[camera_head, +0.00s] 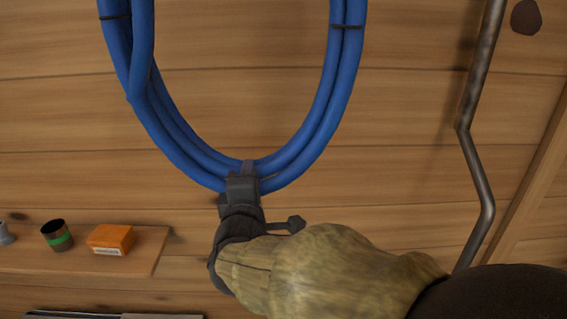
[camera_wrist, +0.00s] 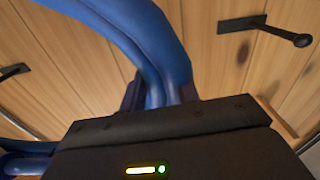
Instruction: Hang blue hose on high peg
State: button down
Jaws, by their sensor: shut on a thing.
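The blue hose (camera_head: 327,110) is a coil of several loops bound with black ties. Its top runs out of the head view. My gripper (camera_head: 243,180) is shut on the bottom of the coil, which hangs upright in front of the wooden wall. In the wrist view the hose (camera_wrist: 165,60) rises from between the jaws (camera_wrist: 160,95). A black peg (camera_wrist: 275,30) with a round end sticks out of the wall at the upper right of the wrist view, apart from the hose. A second dark peg (camera_wrist: 14,72) shows at the left edge. I cannot tell which is the high peg.
A wooden shelf (camera_head: 150,252) at the lower left holds an orange box (camera_head: 111,239), a dark can with a green band (camera_head: 56,236) and a small grey item (camera_head: 5,233). A bent metal pipe (camera_head: 470,160) runs down the wall at right. The wall between is clear.

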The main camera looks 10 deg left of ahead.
jog(key=shift+w+a+r, duration=0.1)
jog(key=shift+w, duration=0.35)
jog(key=x, duration=1.4)
jog(key=shift+w, duration=0.25)
dwell(1.4)
jog(key=shift+s+a, duration=0.1)
jog(key=shift+a, duration=0.1)
dwell(0.3)
jog(key=shift+w+a+f+b, duration=0.1)
jog(key=shift+w+f+b, duration=0.2)
jog(key=shift+f, duration=0.45)
jog(key=shift+w+f+b, duration=0.2)
jog(key=shift+w+f, duration=0.15)
jog(key=shift+f, duration=0.4)
